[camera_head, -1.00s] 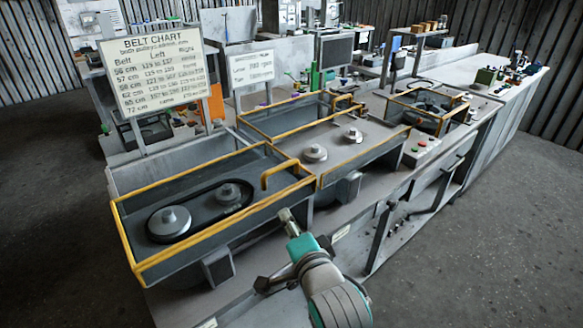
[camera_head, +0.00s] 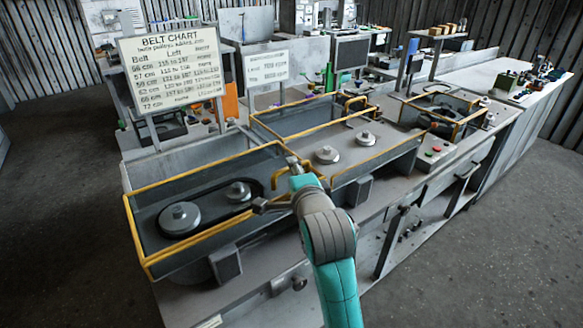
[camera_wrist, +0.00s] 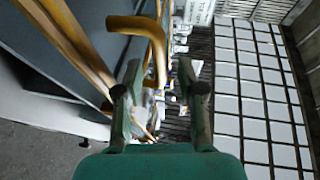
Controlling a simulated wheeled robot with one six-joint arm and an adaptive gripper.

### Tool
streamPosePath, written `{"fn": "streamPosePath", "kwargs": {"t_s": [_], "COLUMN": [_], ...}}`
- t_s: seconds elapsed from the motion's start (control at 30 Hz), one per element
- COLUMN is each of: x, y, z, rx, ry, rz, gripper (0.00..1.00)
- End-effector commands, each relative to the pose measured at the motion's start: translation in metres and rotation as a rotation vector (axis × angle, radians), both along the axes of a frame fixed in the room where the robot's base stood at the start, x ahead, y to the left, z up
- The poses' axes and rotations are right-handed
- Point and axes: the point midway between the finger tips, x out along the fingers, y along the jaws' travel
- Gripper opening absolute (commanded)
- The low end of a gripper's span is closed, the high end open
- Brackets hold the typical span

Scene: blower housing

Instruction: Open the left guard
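The left guard (camera_head: 198,181) is a yellow-edged frame along the rim of the left grey housing, around two grey pulleys (camera_head: 180,216) with a dark belt. Its curved yellow handle stands at the right end, partly hidden behind my gripper (camera_head: 293,164) in the head view. In the wrist view, the handle (camera_wrist: 137,23) bends down ahead of my gripper (camera_wrist: 160,92), its lower end lying between the two fingers as seen from the wrist. The fingers are apart and hold nothing. I cannot tell whether either touches the handle.
A middle housing with a yellow-edged guard (camera_head: 335,128) and two bare pulleys (camera_head: 327,154) stands to the right. Beyond it are a button box (camera_head: 434,152) and a third guarded housing (camera_head: 445,110). A belt chart sign (camera_head: 172,70) stands behind. The floor at right is clear.

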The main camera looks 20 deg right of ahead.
Motion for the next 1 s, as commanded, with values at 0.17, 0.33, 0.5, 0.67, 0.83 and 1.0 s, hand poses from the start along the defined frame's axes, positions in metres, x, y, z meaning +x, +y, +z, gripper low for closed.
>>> {"fn": "streamPosePath", "kwargs": {"t_s": [0.17,0.33,0.5,0.67,0.83,1.0], "x": [0.021,0.029,0.030,0.030,0.030,0.030], "y": [-0.002,-0.002,-0.002,-0.002,-0.002,-0.002], "z": [-0.004,-0.006,-0.006,-0.006,-0.006,-0.006], "rx": [0.000,0.000,0.000,0.000,0.000,0.000], "ry": [0.000,0.001,0.000,0.000,0.000,0.001], "rz": [0.000,0.001,0.001,0.001,0.001,0.001], "gripper": [0.39,0.39,0.39,0.24,0.00,0.00]}}
